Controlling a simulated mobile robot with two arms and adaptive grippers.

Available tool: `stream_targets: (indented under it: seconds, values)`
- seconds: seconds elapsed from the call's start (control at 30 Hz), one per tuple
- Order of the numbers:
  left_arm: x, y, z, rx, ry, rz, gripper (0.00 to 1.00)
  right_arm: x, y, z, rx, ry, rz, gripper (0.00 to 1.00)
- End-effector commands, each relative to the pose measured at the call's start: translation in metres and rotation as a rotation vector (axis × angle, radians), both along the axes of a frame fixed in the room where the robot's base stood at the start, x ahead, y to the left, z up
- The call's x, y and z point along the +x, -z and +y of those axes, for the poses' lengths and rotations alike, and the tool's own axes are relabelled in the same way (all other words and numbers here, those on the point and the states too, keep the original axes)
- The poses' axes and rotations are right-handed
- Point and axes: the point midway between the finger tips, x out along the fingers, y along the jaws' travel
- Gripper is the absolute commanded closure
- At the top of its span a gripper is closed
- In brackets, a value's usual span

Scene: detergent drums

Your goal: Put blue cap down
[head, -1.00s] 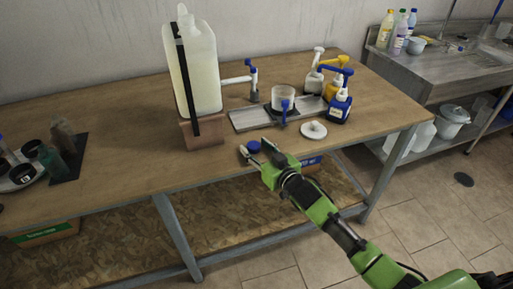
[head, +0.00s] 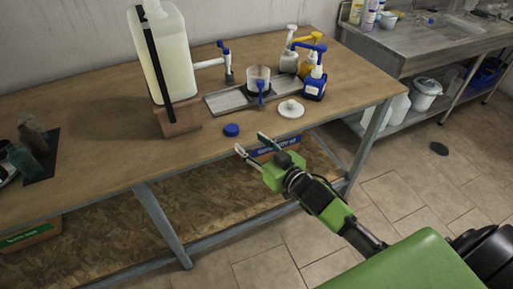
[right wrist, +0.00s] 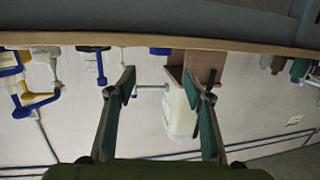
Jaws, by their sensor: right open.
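The blue cap (head: 232,130) lies flat on the wooden table near its front edge, in the head view. My right gripper (head: 251,143) is open and empty in front of the table edge, with its fingers pointing toward the cap and apart from it. In the right wrist view, which looks upside down, the two fingers (right wrist: 160,72) are spread with nothing between them. A blue piece, probably the cap (right wrist: 160,50), shows at the table edge there. My left gripper is out of view.
The table left of the block (head: 100,140) is clear.

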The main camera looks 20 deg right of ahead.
Motion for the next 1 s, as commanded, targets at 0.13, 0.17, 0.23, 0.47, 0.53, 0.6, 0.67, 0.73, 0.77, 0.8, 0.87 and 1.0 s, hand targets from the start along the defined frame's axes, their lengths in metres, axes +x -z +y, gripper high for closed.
stream_targets:
  seconds: [0.13, 0.17, 0.23, 0.47, 0.53, 0.6, 0.67, 0.73, 0.77, 0.8, 0.87, 1.0]
  values:
    - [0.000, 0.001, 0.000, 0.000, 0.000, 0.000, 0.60, -0.014, -0.002, -0.003, -0.001, 0.000, 0.000, 0.53]
    - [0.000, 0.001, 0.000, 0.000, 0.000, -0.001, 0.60, -0.015, -0.002, -0.003, -0.001, 0.000, 0.000, 0.53]
    - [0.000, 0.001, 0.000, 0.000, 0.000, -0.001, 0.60, -0.017, -0.003, -0.004, -0.001, 0.000, 0.000, 0.53]
    - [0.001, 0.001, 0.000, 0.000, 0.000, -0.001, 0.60, -0.018, -0.003, -0.004, -0.001, 0.001, 0.000, 0.53]
    - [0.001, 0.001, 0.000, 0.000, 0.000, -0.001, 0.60, -0.018, 0.005, -0.006, -0.004, 0.006, 0.014, 0.53]
    - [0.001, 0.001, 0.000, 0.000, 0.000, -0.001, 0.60, -0.018, 0.029, -0.012, -0.014, 0.022, 0.051, 0.53]
    - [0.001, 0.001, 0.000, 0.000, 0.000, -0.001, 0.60, -0.021, 0.065, -0.021, -0.029, 0.044, 0.109, 0.53]
    - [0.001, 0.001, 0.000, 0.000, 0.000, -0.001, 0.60, -0.031, 0.122, -0.033, -0.052, 0.074, 0.201, 0.53]
    - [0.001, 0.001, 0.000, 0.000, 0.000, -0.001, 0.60, -0.038, 0.149, -0.038, -0.065, 0.087, 0.248, 0.53]
    - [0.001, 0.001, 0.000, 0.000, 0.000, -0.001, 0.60, -0.051, 0.188, -0.044, -0.082, 0.102, 0.312, 0.53]
    - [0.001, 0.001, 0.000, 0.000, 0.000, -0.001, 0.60, -0.076, 0.244, -0.051, -0.109, 0.120, 0.412, 0.53]
    - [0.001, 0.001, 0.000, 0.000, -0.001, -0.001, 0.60, -0.157, 0.363, -0.058, -0.168, 0.137, 0.646, 0.53]
